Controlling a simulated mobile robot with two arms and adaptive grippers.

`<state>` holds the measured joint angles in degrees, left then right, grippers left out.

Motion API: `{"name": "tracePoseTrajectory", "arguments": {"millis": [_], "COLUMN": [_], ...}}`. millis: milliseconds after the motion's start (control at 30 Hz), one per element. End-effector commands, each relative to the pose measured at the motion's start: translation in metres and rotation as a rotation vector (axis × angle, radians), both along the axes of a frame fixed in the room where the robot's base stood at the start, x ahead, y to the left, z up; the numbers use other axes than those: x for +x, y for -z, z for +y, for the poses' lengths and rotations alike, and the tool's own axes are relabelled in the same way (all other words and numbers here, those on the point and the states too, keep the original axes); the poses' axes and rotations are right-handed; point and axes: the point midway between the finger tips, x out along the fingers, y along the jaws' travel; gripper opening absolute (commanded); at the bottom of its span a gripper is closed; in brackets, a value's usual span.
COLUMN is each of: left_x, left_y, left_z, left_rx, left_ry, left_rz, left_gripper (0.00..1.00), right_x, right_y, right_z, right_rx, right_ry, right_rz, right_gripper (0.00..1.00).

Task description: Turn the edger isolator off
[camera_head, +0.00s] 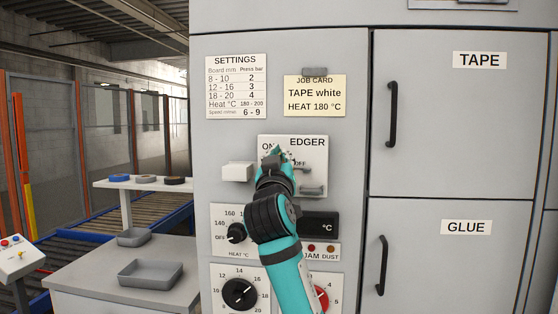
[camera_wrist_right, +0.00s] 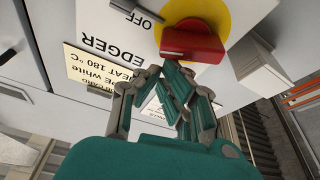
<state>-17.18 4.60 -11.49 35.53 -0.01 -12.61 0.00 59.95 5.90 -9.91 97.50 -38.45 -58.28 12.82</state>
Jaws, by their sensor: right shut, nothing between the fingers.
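The edger panel (camera_head: 308,153) is on the grey cabinet front, with ON at upper left and OFF at right. In the head view, my right gripper (camera_head: 276,155) covers the isolator switch. The right wrist view shows the panel upside down, with a red isolator handle (camera_wrist_right: 193,42) on a yellow disc (camera_wrist_right: 210,12) and the OFF label (camera_wrist_right: 147,19) to its left. My right gripper (camera_wrist_right: 170,76) is shut and empty, its fingertips close to the red handle. I cannot tell whether they touch. My left gripper is not in view.
A pale block (camera_head: 237,172) sticks out left of the panel, and a grey bracket (camera_head: 313,190) below OFF. Heat and pressure dials (camera_head: 240,293) are below. TAPE and GLUE doors with black handles (camera_head: 392,113) are at right. A side table with a grey tray (camera_head: 150,272) stands left.

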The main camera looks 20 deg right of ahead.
Motion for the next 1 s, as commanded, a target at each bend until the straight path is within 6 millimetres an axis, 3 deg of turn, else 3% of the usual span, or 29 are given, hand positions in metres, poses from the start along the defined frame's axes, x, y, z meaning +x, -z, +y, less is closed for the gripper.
{"name": "tracePoseTrajectory", "arguments": {"millis": [1000], "left_x": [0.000], "left_y": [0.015], "left_z": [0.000], "left_rx": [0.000], "left_ry": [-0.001], "left_rz": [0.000], "left_gripper": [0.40], "right_x": [-0.004], "right_y": [0.005], "right_z": [-0.006], "right_rx": [0.094], "right_ry": [0.000], "right_rz": [-0.062], "right_gripper": [0.00]}}
